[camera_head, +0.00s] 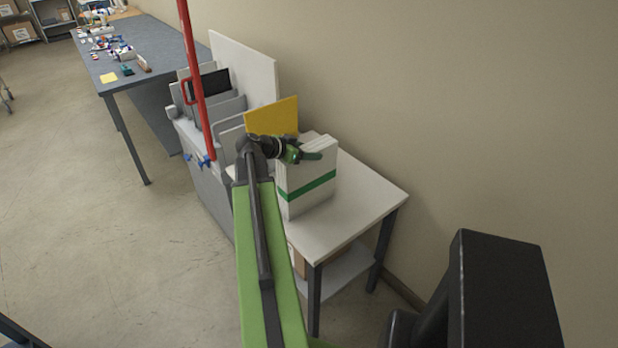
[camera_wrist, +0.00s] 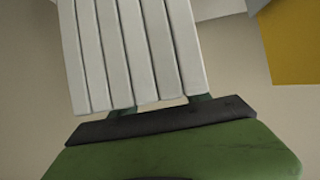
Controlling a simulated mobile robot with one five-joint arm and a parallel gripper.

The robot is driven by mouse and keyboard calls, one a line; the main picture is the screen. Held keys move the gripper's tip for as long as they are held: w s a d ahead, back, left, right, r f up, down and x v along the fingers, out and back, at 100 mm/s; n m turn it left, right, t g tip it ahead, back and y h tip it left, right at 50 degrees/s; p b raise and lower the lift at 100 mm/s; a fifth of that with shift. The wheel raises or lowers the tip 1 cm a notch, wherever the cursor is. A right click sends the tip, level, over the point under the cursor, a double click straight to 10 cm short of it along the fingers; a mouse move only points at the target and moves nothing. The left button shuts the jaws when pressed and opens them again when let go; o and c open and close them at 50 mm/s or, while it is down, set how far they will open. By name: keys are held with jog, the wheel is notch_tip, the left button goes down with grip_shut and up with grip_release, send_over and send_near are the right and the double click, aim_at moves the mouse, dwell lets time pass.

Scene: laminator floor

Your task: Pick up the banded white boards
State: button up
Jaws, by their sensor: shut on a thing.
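The banded white boards (camera_head: 305,180) are an upright stack with a green band around it, over the white side table. In the wrist view the boards (camera_wrist: 130,50) show as several pale edges side by side. My gripper (camera_head: 303,155) is at the top of the stack, shut on the boards. In the wrist view my gripper's green fingers (camera_wrist: 160,105) are mostly hidden behind the board ends. I cannot tell whether the bottom of the stack touches the table.
The side table (camera_head: 365,195) has clear room right of the boards, against the wall. A yellow board (camera_head: 272,117) stands just left of my gripper, beside a rack of grey and white panels (camera_head: 222,105). A red post (camera_head: 193,70) rises in front of the rack. A long workbench (camera_head: 165,45) stands farther back.

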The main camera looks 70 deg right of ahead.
grip_shut()
